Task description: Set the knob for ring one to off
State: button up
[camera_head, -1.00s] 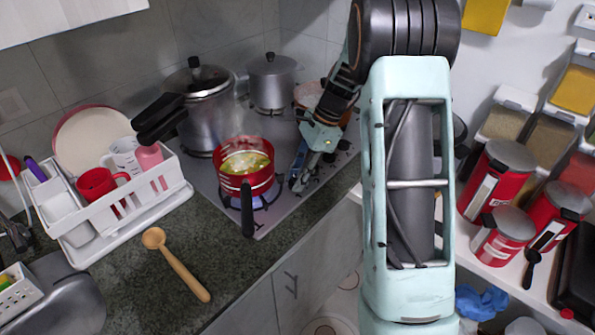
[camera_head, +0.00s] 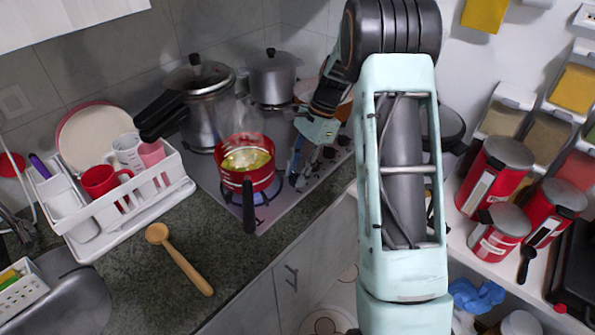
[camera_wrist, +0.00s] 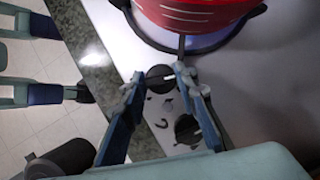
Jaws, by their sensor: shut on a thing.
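The stove (camera_head: 288,207) has a row of dark knobs along its right edge. In the wrist view, one round black knob (camera_wrist: 160,79) sits between the fingertips of my gripper (camera_wrist: 159,76), which is shut on it. A white mark line shows on this knob. A second black knob (camera_wrist: 187,129) lies lower, between my finger bases and free of the tips. In the head view my gripper (camera_head: 298,176) is down at the stove edge, right of the red pot (camera_head: 262,180), and hides the held knob. I cannot tell which ring each knob serves.
The red pot holds soup over a blue flame (camera_head: 262,198), close to my fingers; its black handle (camera_head: 249,205) points forward. A pressure cooker (camera_head: 207,120) and a grey pot (camera_head: 273,78) stand behind. A wooden spoon (camera_head: 182,262) and white dish rack (camera_head: 130,222) are at left.

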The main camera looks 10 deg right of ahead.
jog(key=o, duration=1.2)
jog(key=shift+c, duration=0.2)
jog(key=v, duration=1.2)
